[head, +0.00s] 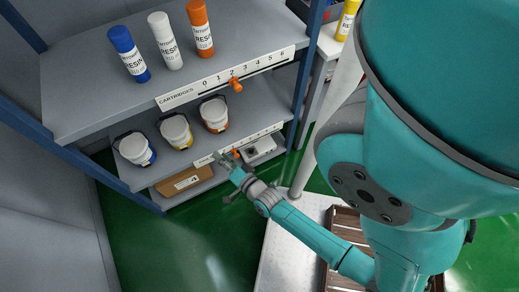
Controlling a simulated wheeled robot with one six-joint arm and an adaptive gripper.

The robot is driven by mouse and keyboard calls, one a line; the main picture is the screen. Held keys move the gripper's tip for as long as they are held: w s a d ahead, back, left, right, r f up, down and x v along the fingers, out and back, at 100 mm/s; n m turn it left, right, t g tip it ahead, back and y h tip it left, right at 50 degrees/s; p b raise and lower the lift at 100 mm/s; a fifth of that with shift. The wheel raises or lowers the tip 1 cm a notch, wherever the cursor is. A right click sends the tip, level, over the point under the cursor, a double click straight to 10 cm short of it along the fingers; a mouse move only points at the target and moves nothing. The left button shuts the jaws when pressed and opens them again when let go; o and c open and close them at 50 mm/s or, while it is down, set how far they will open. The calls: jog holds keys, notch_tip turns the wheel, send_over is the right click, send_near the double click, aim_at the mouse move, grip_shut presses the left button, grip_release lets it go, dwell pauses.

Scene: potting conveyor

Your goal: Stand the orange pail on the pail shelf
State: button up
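The orange pail (214,115), white with an orange label, stands on the pail shelf (255,108), the middle level of the rack. It is the rightmost in a row of three pails, and nothing holds it. My gripper (228,159) is in front of the shelf's front edge, below and slightly right of the orange pail and apart from it. Its fingers are too small to tell whether they are open or shut. I see nothing held in it.
A yellow pail (177,132) and a blue pail (135,149) stand left of the orange one. Blue, white and orange cartridges (202,28) stand on the shelf above. A cardboard box (185,181) lies below. A blue rack post (306,75) and a white table are at the right.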

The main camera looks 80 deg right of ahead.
jog(key=s+a+r+n+y, duration=0.9)
jog(key=s+a+r+n, duration=0.8)
jog(key=a+r+n, duration=0.1)
jog(key=shift+s+a+r+n, duration=0.3)
jog(key=shift+a+r+n, duration=0.05)
jog(key=shift+r+n, duration=0.25)
